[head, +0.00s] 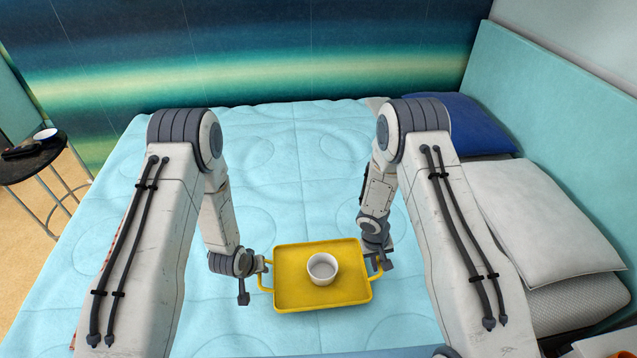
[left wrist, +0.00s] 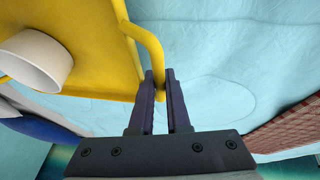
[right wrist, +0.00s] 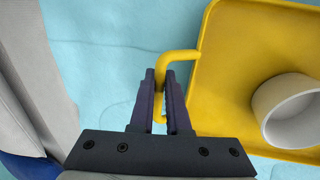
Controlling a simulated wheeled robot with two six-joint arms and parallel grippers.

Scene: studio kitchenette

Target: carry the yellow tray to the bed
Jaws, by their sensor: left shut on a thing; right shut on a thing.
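The yellow tray (head: 298,293) is over the light blue bed (head: 230,325), roughly level; I cannot tell whether it touches the cover. A white cup (head: 322,268) stands upright on it. My left gripper (head: 264,267) is shut on the tray's left handle, and the left wrist view shows the fingers (left wrist: 160,88) around the yellow bar. My right gripper (head: 377,262) is shut on the right handle, and the right wrist view shows its fingers (right wrist: 160,90) around that bar. The cup also shows in the left wrist view (left wrist: 38,60) and the right wrist view (right wrist: 290,112).
A white pillow (head: 540,210) and a dark blue pillow (head: 460,122) lie on the right by the headboard (head: 550,100). A round dark side table (head: 30,160) with small items stands at far left. The bed is clear behind and left of the tray.

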